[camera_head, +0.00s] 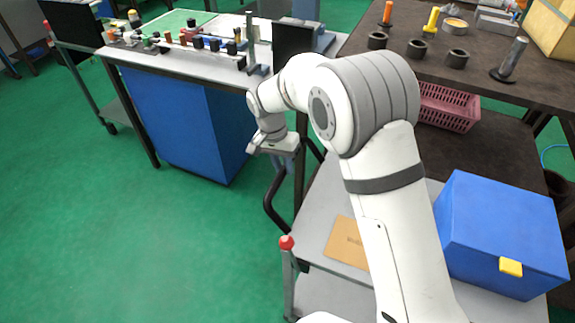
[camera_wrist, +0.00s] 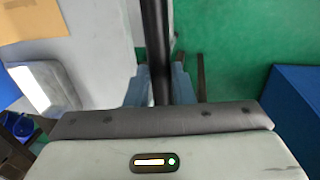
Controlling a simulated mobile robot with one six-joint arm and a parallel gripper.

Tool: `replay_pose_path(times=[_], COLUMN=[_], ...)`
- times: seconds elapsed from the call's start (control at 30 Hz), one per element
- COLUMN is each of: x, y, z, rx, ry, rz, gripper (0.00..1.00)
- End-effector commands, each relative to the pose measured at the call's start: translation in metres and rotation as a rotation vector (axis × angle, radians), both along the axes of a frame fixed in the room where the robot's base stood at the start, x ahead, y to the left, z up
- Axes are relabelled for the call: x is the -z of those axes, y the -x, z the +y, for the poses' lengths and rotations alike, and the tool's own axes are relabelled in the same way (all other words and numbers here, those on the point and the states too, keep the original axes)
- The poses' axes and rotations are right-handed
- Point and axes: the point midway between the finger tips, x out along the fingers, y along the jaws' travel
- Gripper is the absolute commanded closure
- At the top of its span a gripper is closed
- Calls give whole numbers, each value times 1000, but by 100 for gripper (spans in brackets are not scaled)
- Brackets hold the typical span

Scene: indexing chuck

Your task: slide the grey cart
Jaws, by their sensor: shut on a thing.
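The grey cart (camera_head: 318,226) stands at the lower middle, partly hidden behind my arm. Its black handle (camera_head: 270,203) bends out from its left end. My gripper (camera_head: 285,168) is shut on the handle, pointing down. In the wrist view the black handle (camera_wrist: 156,35) runs up the picture from between the bluish fingers of my gripper (camera_wrist: 160,85), and the cart's pale top (camera_wrist: 100,50) lies to the left. The fingertips are partly hidden by the handle and the gripper body.
A brown card (camera_head: 347,243) and a blue box (camera_head: 500,235) with a yellow tab are on the cart. A workbench with a blue cabinet (camera_head: 180,120) stands at upper left. A dark table (camera_head: 480,75) stands behind at right. Green floor (camera_head: 120,240) is clear at left.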

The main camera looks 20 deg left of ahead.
Motion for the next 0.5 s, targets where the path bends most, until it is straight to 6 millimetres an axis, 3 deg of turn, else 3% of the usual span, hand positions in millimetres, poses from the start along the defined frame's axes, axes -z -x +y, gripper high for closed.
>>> replay_pose_path(times=[0.27, 0.3, 0.5], x=[-2, -2, -2], y=[0, 0, 0], z=[6, 6, 5], rx=[-1, -1, -2], ry=[-16, -16, -13], rz=[-7, -7, -6], gripper=[100, 75, 59])
